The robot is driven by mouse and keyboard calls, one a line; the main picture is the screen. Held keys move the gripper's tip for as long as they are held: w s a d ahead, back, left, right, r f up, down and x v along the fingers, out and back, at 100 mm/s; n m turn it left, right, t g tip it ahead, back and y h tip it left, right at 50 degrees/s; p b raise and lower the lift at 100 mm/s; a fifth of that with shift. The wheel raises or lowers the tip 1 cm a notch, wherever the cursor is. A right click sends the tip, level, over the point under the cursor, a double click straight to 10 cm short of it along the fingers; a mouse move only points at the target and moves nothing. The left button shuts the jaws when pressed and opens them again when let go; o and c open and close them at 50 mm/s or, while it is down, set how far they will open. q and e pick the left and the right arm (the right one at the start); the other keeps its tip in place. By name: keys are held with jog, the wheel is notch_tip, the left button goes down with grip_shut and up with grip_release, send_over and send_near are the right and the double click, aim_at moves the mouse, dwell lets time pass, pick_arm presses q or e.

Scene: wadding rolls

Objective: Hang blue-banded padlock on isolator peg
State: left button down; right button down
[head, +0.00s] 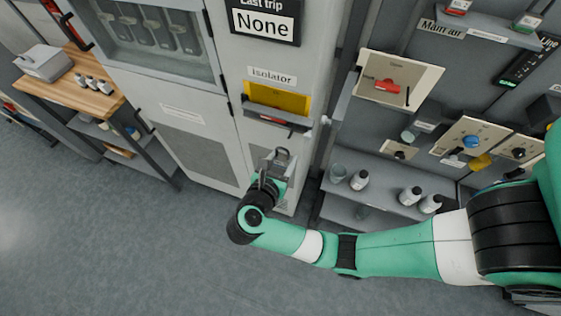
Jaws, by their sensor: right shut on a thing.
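My right gripper (270,179) is shut on a grey padlock (281,157) with its shackle uppermost. The padlock is in front of the cabinet, below the isolator in the picture. No blue band can be made out on it at this size. The isolator has a white label (272,76), a yellow panel (276,97) and a small red part (272,119) on the ledge below. I cannot clearly make out the peg. The padlock appears apart from the ledge. My left gripper is not in view.
A shelf (385,196) with several bottles is to the right. A wooden bench (66,96) stands at the left. The floor (110,240) at lower left is clear.

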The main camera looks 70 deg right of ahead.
jog(key=r+x, duration=0.1)
jog(key=x, duration=0.6)
jog(key=shift+d+b, duration=0.45)
jog(key=shift+d, duration=0.1)
jog(key=shift+r, duration=0.1)
dwell(0.4)
jog(key=shift+c, duration=0.6)
grip_release()
jog(key=v, duration=1.1)
jog(key=shift+a+r, duration=0.1)
jog(key=shift+a, duration=0.25)
jog(key=shift+d+p, duration=0.1)
jog(key=shift+p, duration=0.2)
